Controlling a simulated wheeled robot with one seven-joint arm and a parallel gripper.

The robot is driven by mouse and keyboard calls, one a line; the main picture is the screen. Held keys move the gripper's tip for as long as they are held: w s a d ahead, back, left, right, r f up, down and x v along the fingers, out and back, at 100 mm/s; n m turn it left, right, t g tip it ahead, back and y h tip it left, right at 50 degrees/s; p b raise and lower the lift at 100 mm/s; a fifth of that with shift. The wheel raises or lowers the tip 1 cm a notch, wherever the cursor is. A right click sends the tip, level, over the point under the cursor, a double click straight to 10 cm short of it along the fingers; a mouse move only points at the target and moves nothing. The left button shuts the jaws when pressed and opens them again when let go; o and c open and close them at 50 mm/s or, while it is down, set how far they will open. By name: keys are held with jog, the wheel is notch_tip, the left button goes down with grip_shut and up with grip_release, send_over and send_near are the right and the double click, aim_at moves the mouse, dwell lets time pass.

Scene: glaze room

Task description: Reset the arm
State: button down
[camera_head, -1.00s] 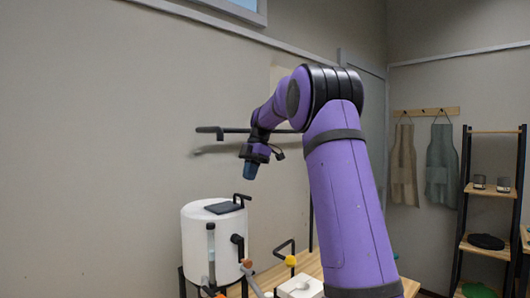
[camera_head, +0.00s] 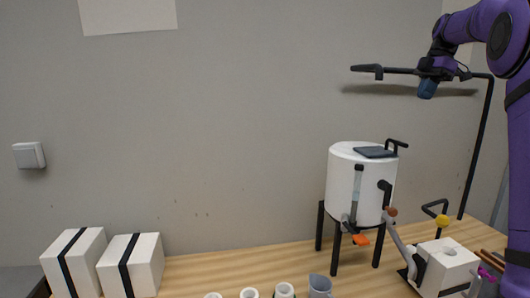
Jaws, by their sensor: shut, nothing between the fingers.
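My purple arm comes in from the right edge of the head view and bends over at the top. My gripper (camera_head: 427,89) hangs at its end, with blue fingertips pointing down. It is shut and empty, in the air above and to the right of the white tank, touching nothing that I can see.
A white tank (camera_head: 341,185) with a dark lid pad stands on black legs on the wooden table (camera_head: 230,262). A black pole with a side arm (camera_head: 480,142) rises behind. A white block device (camera_head: 447,262) is at right. Two white boxes (camera_head: 133,262) stand at left; cups (camera_head: 284,290) line the front edge.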

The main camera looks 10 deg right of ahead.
jog(key=s+a+f+m+t+h, duration=0.1)
jog(key=s+a+m, duration=0.5)
jog(key=a, duration=0.4)
jog(key=s+a+m+t+h, duration=0.1)
jog(key=s+a+m+h, duration=0.15)
jog(key=s+a, duration=0.65)
jog(key=s+a+f+m+t, duration=0.1)
jog(key=s+a+f+m, duration=0.3)
jog(key=s+f, duration=0.3)
jog(key=s+a+f+m+t, duration=0.2)
jog(key=s+a+f+m, duration=0.3)
jog(key=s+f, duration=0.3)
jog(key=s, duration=0.2)
jog(key=shift+s+a, duration=0.35)
jog(key=shift+m, duration=0.25)
